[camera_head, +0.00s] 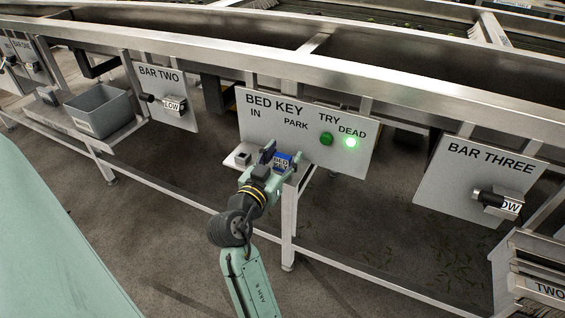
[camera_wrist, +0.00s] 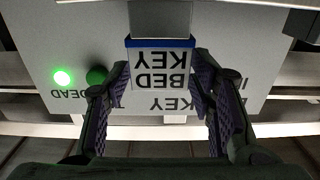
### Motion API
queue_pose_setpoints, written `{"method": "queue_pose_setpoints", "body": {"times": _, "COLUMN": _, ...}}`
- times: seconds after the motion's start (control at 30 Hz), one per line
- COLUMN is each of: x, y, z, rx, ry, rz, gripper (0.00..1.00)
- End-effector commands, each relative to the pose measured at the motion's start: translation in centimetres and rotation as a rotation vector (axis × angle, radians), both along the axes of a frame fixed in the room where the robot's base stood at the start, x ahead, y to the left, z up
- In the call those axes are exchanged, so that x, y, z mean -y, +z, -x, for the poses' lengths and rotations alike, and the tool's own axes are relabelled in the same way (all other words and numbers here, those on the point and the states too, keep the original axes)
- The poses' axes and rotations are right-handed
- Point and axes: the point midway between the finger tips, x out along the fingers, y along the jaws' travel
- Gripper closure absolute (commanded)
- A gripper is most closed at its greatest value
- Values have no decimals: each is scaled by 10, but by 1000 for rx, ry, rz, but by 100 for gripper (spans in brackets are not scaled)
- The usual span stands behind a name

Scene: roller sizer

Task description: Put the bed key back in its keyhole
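The bed key (camera_head: 283,162) is a blue block with a white label reading BED KEY. It sits below the word PARK on the bed key panel (camera_head: 350,160). It also shows upside down in the wrist view (camera_wrist: 160,72), with a grey part above it. My gripper (camera_head: 281,156) is at the key, with one finger on either side. In the wrist view the fingers (camera_wrist: 160,84) look spread, with narrow gaps beside the label; contact is not clear. A small grey block with a dark top (camera_head: 243,158), perhaps the keyhole, stands left of my gripper, below IN.
A green TRY button (camera_head: 326,139) and a lit green DEAD lamp (camera_head: 351,142) are right of the key. The bar two panel (camera_head: 165,95) and a grey bin (camera_head: 100,110) are left, the bar three panel (camera_head: 470,187) right. A steel rail (camera_head: 330,75) runs above.

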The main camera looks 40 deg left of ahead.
Motion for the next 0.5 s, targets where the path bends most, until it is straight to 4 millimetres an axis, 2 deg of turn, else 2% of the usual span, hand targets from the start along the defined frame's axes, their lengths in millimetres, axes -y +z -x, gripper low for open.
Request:
{"method": "queue_pose_setpoints", "body": {"times": 0.07, "x": 0, "y": 0, "z": 0, "rx": 0, "ry": 0, "rz": 0, "gripper": 58}}
{"method": "queue_pose_setpoints", "body": {"times": 0.4, "x": 0, "y": 0, "z": 0, "rx": 0, "ry": 0, "rz": 0, "gripper": 81}}
{"method": "queue_pose_setpoints", "body": {"times": 0.5, "x": 0, "y": 0, "z": 0, "rx": 0, "ry": 0, "rz": 0, "gripper": 82}}
